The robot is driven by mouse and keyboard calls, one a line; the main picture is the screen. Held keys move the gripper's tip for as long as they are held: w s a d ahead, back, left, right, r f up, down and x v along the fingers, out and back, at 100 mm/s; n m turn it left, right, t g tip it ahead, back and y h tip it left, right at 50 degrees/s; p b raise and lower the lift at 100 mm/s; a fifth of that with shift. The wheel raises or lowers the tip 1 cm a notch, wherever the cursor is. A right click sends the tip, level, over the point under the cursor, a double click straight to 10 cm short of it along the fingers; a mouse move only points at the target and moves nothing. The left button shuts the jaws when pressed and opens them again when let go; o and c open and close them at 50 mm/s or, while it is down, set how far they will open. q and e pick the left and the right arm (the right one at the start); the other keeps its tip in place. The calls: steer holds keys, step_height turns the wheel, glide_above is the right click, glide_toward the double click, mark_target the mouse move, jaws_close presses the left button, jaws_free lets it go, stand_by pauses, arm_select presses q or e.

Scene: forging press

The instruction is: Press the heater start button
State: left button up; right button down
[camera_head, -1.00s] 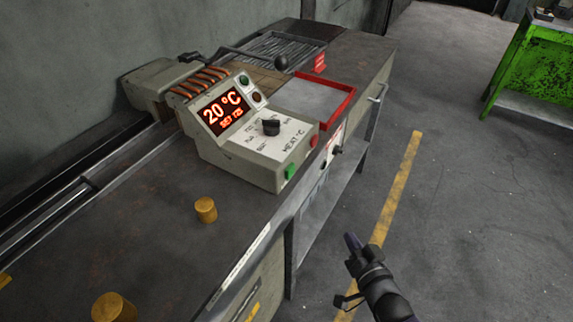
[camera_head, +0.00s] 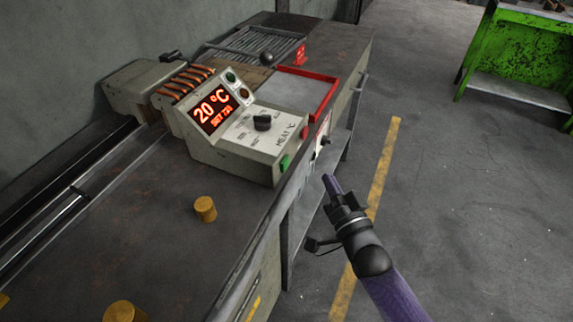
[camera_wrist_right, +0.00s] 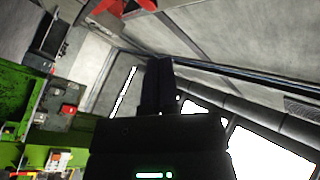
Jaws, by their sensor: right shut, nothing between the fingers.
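The heater control box (camera_head: 235,155) stands on the workbench, left of centre in the head view. Its orange display (camera_head: 215,110) reads 20 °C with a smaller set line under it. A green button (camera_head: 285,162) and a red button (camera_head: 304,132) sit on its front edge, beside the black dial (camera_head: 262,123). A small green button (camera_head: 230,76) and a brownish one (camera_head: 244,92) are beside the display. My right gripper (camera_head: 332,184) is shut and empty, right of the box and apart from it. Its dark fingers also show in the right wrist view (camera_wrist_right: 159,85).
Brass-coloured cylinders (camera_head: 205,209) stand on the workbench (camera_head: 150,225). A red-rimmed tray (camera_head: 325,98) lies behind the box. A green table (camera_head: 510,55) stands at the far right. The floor around the yellow line (camera_head: 380,175) is clear.

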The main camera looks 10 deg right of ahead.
mark_target(285, 165)
arm_select(q)
steer(key=shift+s+a+f+b, duration=0.35)
steer(key=shift+f+b, duration=0.1)
steer(key=shift+f, duration=0.1)
steer(key=shift+s+a+f+b, duration=0.2)
steer(key=shift+a+f+b, duration=0.1)
steer(key=shift+f+b, duration=0.2)
arm_select(e)
steer(key=w+a, duration=0.3)
steer(key=a, duration=0.2)
steer(key=shift+w+a, duration=0.15)
steer(key=shift+w, duration=0.1)
arm_select(q)
steer(key=shift+a, duration=0.1)
steer(key=shift+w+d, duration=0.2)
steer(key=shift+d, duration=0.2)
steer(key=shift+a, duration=0.35)
steer(key=shift+s, duration=0.2)
